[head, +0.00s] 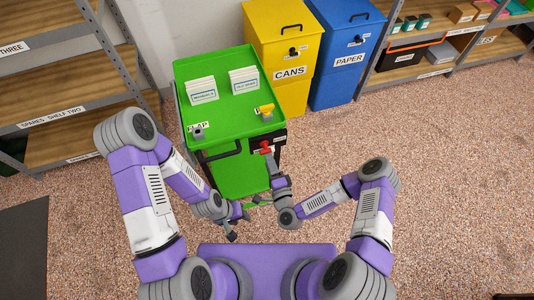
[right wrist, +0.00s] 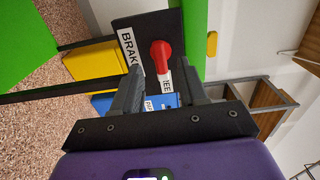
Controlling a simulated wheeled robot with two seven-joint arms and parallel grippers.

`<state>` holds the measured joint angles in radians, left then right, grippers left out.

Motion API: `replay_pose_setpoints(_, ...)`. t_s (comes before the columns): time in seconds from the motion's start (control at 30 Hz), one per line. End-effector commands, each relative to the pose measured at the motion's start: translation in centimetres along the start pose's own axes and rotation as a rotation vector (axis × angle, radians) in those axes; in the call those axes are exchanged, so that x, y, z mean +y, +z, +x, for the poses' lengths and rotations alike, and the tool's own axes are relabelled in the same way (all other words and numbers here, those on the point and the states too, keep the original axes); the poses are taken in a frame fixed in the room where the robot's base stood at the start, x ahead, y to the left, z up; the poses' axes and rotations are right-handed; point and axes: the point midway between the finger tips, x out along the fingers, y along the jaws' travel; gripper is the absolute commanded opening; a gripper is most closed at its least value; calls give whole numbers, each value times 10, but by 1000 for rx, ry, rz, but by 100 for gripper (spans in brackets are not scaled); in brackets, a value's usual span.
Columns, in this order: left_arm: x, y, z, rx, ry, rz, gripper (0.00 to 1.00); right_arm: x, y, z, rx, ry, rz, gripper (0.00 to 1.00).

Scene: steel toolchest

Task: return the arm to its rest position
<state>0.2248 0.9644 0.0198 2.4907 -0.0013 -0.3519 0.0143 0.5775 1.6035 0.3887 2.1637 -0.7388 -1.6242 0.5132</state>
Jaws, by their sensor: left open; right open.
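My right gripper (head: 271,168) is just in front of the green toolchest (head: 231,177), near a red lever (head: 265,148) on a dark panel. In the right wrist view my right gripper (right wrist: 160,90) is open, its two dark fingers apart. The red lever (right wrist: 161,54) stands beyond the fingers with nothing gripping it; whether a finger touches it I cannot tell. The lever's dark panel (right wrist: 135,30) carries a label reading BRAKE and a partly hidden second one. My left gripper (head: 240,221) is open and empty, low in front of the chest.
White-labelled packs (head: 202,90) and a yellow handle (head: 265,109) are on the chest's top. A yellow CANS bin (head: 286,45) and a blue PAPER bin (head: 346,40) stand behind. Shelves (head: 70,85) flank the left and back right. Floor (head: 450,170) at right is clear.

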Motion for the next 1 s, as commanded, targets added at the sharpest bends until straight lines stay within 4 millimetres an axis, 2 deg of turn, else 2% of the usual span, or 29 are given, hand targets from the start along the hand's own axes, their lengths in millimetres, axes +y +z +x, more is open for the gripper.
replay_pose_setpoints(0.1, 1, 0, -3, 0, 0, 0, 43, 0, 0, -14, 0, 1, 0, 43)
replay_pose_setpoints(0.2, 1, 0, -4, 0, 0, 0, 43, 0, 0, -18, 1, 0, -1, 43)
replay_pose_setpoints(0.77, 1, 0, -3, 0, 0, 0, 43, 0, 0, -19, -2, 2, -4, 43)
replay_pose_setpoints(0.87, 2, 0, -5, 0, 0, 0, 43, 3, 4, -19, -42, 38, -40, 43)
replay_pose_setpoints(1.0, 4, 0, -10, 0, 0, 0, 43, 20, 15, -26, -205, 200, -194, 43)
